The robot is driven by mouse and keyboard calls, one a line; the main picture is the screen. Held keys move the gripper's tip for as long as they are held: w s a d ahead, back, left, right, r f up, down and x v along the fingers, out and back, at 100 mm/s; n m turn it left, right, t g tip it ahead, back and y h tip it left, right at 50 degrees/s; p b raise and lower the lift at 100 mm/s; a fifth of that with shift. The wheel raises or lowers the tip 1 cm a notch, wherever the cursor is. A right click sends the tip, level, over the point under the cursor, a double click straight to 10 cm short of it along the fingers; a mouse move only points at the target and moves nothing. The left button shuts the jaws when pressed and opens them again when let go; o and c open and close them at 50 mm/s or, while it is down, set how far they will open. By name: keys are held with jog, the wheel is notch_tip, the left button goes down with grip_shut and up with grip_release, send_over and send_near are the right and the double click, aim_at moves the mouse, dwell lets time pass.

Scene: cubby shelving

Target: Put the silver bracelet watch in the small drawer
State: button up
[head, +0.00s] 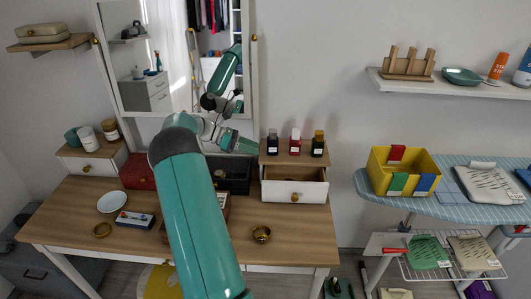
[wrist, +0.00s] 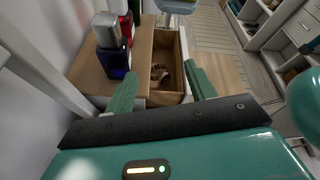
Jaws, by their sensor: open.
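The small drawer (head: 294,190) at the right of the desk is pulled open; it also shows in the wrist view (wrist: 166,98). A small banded object (wrist: 159,73), possibly the silver bracelet watch, lies inside it; its colour looks brownish in the shade. My gripper (wrist: 161,70) is open, with its two green fingers apart and nothing between them. In the head view my gripper (head: 240,145) is beside the drawer unit's top, to its left. A gold-brown watch-like object (head: 262,234) sits on the desk in front of the drawer.
Several small bottles (head: 295,142) stand on the drawer unit, close to my gripper; a dark blue one (wrist: 112,52) is near the left finger. A black box (head: 236,174) lies left of the drawer. A white plate (head: 112,202) and gold ring-shaped item (head: 102,229) lie at left.

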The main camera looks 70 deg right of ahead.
jog(key=v, duration=0.2)
jog(key=shift+w+r, duration=0.2)
jog(key=shift+w, duration=0.1)
jog(key=w+a+r+m+t+h, duration=0.1)
jog(key=w+a+r+t, duration=0.3)
jog(key=a, duration=0.6)
jog(key=w+a+r+m+t, duration=0.1)
jog(key=w+a+r+t, duration=0.3)
jog(key=a, duration=0.5)
jog(key=w+a+r+m+t+h, duration=0.1)
jog(key=w+a+r+t, duration=0.1)
jog(key=w+a+r, duration=0.6)
jog(key=s+a+f+m+t+y, duration=0.1)
jog(key=s+a+t, duration=0.2)
jog(key=a, duration=0.8)
jog(key=s+a+m+t+y, duration=0.1)
jog(key=s+a+t+y, duration=0.1)
jog(key=a, duration=1)
jog(key=s+a+f+m+t+y, duration=0.1)
jog(key=s+a+t, duration=0.3)
jog(key=a, duration=0.7)
jog(key=shift+s+a+f+y, duration=0.3)
jog(key=shift+s+f, duration=0.05)
jog(key=shift+s, duration=0.6)
